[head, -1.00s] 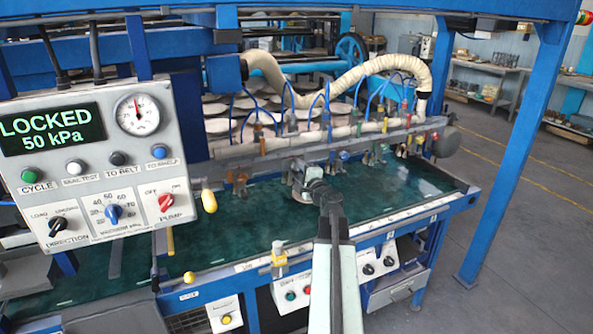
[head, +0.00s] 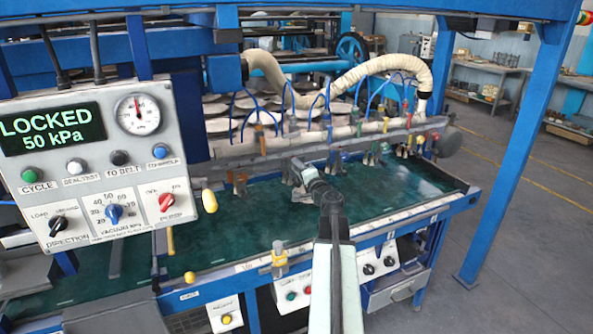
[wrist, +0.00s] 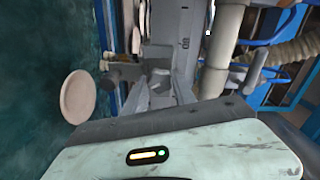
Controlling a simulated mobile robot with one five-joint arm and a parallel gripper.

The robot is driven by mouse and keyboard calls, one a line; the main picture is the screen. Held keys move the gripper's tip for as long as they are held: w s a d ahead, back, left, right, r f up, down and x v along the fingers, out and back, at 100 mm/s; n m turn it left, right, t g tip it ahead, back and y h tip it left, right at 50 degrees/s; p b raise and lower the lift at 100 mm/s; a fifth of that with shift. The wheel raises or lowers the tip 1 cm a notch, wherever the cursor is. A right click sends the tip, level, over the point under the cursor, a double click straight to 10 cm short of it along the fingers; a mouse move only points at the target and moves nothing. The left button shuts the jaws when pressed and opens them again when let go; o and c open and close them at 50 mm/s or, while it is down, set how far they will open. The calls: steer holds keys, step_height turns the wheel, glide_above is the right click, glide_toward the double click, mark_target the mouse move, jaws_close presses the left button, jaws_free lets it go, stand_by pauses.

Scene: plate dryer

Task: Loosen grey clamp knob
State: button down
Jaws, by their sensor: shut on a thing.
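The grey clamp (head: 292,125) sits on the long rail over the green belt, between an orange clamp and a blue one. My gripper (head: 297,165) is in front of the lower part of the grey clamp in the head view and partly hides it. In the wrist view my gripper (wrist: 162,90) has its two grey fingers around a small grey knob (wrist: 160,77) and is shut on it. The knob's contact with the fingers is dark and hard to make out.
The rail (head: 340,137) carries several coloured clamps close by on both sides. A pale round cup (wrist: 78,97) hangs left of my fingers over the belt (head: 240,232). A cream hose (head: 365,75) runs above. The control panel (head: 95,165) reads LOCKED, 50 kPa.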

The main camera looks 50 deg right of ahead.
steer(key=c, duration=1)
jaws_free()
steer(key=shift+c, duration=0.2)
steer(key=v, duration=0.7)
steer(key=shift+s+a, duration=0.15)
steer(key=shift+s, duration=0.15)
